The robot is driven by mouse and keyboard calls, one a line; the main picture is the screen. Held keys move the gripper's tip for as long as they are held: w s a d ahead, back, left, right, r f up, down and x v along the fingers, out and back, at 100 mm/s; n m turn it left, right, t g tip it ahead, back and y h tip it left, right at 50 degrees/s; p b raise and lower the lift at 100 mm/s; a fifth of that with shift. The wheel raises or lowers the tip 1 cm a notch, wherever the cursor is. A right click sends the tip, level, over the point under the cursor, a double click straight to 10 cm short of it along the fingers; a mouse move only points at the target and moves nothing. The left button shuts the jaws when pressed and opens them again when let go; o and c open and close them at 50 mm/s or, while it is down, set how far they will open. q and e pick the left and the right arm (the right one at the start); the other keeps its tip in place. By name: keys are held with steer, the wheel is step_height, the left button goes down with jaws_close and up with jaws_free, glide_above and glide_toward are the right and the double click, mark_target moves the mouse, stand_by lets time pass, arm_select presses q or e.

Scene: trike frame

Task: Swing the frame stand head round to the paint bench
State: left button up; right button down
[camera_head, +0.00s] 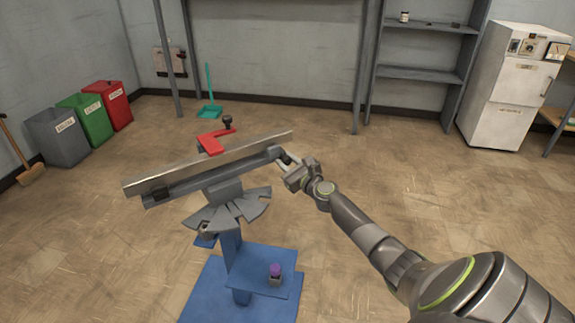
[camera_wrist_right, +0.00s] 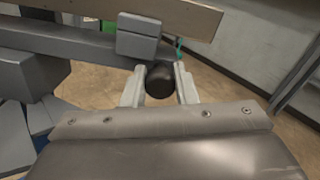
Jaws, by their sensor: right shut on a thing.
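The frame stand head (camera_head: 225,190) is a long grey bar with a pale metal rail (camera_head: 215,165) along it, on a fan-shaped grey plate (camera_head: 228,210) above a blue stand (camera_head: 232,255). A red crank-like part (camera_head: 213,142) with a dark knob sits behind the rail. My right gripper (camera_head: 287,162) is at the bar's right end. In the right wrist view its fingers (camera_wrist_right: 160,86) are shut on a dark round knob (camera_wrist_right: 159,80) beside the bar (camera_wrist_right: 75,45). The paint bench cannot be made out for certain. My left gripper is not in view.
A small purple-topped item (camera_head: 275,270) stands on the blue shelf. Grey, green (camera_head: 88,121) and red bins are at the left wall. A metal rack (camera_head: 420,50) and white cabinet (camera_head: 508,85) stand at the back right. The floor around the stand is mostly clear.

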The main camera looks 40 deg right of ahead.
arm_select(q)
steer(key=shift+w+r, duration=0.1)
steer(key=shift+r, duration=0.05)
arm_select(e)
steer(key=shift+w+r, duration=0.1)
steer(key=shift+r, duration=0.15)
steer(key=c, duration=1.5)
jaws_free()
steer(key=shift+c, duration=0.2)
steer(key=o, duration=0.4)
steer(key=shift+w+f, duration=0.15)
steer(key=shift+f, duration=0.05)
steer(key=shift+s, duration=0.2)
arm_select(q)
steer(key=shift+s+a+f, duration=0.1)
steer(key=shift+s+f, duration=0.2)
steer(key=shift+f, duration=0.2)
arm_select(e)
steer(key=s+a, duration=0.1)
steer(key=s, duration=1.6)
